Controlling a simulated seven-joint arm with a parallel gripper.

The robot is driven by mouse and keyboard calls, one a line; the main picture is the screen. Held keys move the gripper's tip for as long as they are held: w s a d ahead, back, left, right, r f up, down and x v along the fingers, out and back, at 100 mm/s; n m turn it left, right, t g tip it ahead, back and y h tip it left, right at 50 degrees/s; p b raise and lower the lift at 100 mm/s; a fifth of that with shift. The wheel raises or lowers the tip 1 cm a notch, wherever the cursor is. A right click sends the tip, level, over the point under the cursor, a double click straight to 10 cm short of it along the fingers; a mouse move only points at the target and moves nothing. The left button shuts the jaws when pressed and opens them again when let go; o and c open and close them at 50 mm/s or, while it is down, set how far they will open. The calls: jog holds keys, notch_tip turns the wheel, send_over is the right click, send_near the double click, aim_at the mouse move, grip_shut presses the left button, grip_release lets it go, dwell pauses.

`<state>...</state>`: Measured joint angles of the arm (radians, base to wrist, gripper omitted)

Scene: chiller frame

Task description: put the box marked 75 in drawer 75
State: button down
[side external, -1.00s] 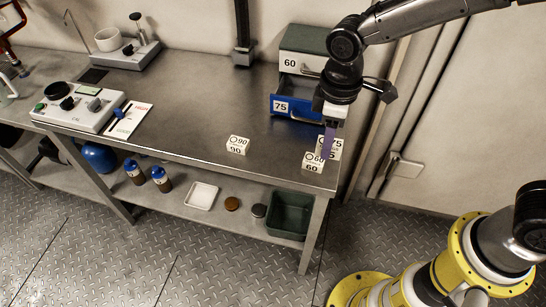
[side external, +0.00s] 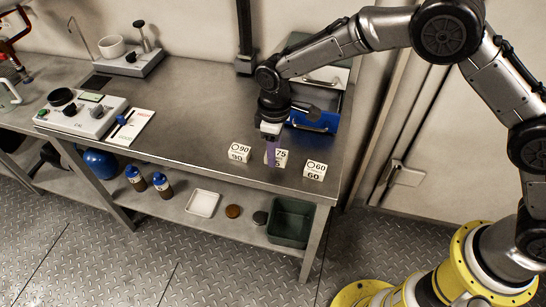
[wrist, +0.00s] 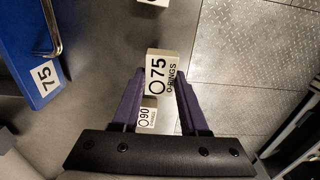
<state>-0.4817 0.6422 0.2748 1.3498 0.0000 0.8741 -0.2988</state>
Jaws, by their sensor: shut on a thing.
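My gripper (side external: 271,150) is shut on the white box marked 75 (side external: 282,158), above the front part of the bench. In the wrist view the box (wrist: 160,72) sits between the purple fingertips (wrist: 162,86), with its marked face showing. It looks larger than the box marked 90 behind it, so it seems raised; the exact gap to the bench cannot be told. The blue drawer 75 (side external: 326,123) stands pulled out behind and to the right of my gripper, partly hidden by my arm. Its label and handle show in the wrist view (wrist: 22,62).
The box marked 90 (side external: 239,153) stands to the left, and the box marked 60 (side external: 315,170) to the right near the bench's front corner.

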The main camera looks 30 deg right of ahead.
jog(key=shift+w+a+f, duration=0.1)
jog(key=shift+w+f, duration=0.1)
jog(key=shift+f, duration=1.35)
jog(key=shift+f, duration=0.25)
jog(key=shift+c, duration=2.1)
grip_release()
notch_tip(320, 180, up, 14)
jog(key=shift+d, duration=0.45)
jog(key=shift+w, duration=0.1)
